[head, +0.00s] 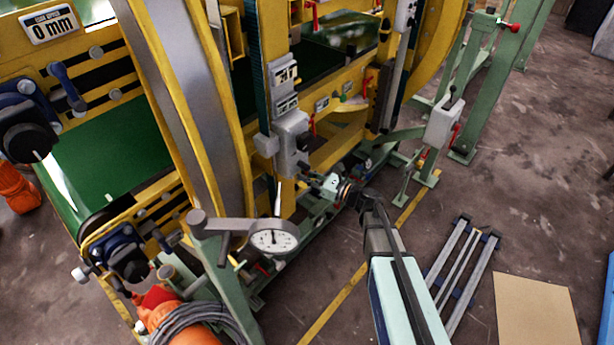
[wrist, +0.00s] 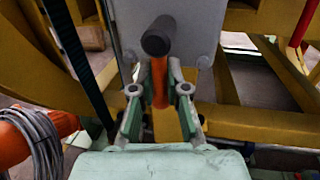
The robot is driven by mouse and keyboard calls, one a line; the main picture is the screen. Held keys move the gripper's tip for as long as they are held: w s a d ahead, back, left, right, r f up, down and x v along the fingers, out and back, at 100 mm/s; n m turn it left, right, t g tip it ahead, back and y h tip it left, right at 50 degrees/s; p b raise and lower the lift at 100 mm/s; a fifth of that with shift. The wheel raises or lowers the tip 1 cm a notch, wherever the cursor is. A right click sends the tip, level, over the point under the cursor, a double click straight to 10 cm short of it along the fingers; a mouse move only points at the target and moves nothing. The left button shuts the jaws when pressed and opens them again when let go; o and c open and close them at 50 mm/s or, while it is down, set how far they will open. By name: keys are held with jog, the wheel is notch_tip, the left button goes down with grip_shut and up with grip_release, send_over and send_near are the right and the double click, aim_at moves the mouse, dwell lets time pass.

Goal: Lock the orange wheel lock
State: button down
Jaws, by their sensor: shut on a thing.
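The orange wheel lock (wrist: 159,82) shows in the wrist view as a narrow orange bar. It stands upright just below a dark round knob (wrist: 158,37) on a grey housing (wrist: 190,22). My gripper (wrist: 157,98) has one finger on each side of the orange bar and is shut on it. In the head view my gripper (head: 322,184) is at the lower end of the grey housing (head: 291,142) on the yellow frame. The orange lock cannot be made out there. The lower part of the bar runs down between the fingers.
A dial gauge (head: 273,237) on a grey bracket stands left of my arm. Yellow frame beams (wrist: 255,122) lie close behind the gripper. An orange motor with coiled cable (head: 190,325) is at the lower left. Floor rails (head: 462,260) and a board (head: 537,308) lie at the right.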

jog(key=c, duration=1.4)
grip_release()
jog(key=shift+s, duration=0.1)
jog(key=v, duration=1.2)
